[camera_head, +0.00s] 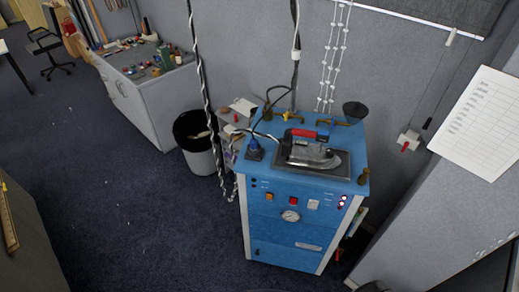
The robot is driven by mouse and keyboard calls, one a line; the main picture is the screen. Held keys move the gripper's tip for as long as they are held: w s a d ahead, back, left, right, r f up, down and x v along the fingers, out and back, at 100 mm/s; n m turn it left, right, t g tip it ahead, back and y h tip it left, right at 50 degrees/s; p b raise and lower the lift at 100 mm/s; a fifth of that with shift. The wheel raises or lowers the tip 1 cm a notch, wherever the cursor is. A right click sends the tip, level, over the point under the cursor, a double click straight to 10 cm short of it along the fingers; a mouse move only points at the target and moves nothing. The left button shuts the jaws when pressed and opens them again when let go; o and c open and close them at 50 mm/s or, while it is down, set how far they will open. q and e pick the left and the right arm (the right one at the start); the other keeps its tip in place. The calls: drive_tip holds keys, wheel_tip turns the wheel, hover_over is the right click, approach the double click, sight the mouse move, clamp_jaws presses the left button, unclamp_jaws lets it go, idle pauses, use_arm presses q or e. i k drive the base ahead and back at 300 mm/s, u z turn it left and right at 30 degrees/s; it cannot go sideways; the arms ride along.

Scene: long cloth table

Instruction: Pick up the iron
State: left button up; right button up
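A dark cord runs from the iron's left end towards the back of the cabinet. Neither of my grippers can be made out in this view, and nothing touches the iron.
Hanging cords (202,85) come down left of the cabinet. A waste bin (202,158) and a cluttered grey workbench (150,100) stand to the left. A sheet of paper (482,122) is at the right. The carpet (120,200) left of the cabinet is mostly clear.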

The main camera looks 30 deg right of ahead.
sight(300, 154)
drive_tip(key=u, duration=0.2)
drive_tip(key=i, duration=1.35)
drive_tip(key=z, duration=2.85)
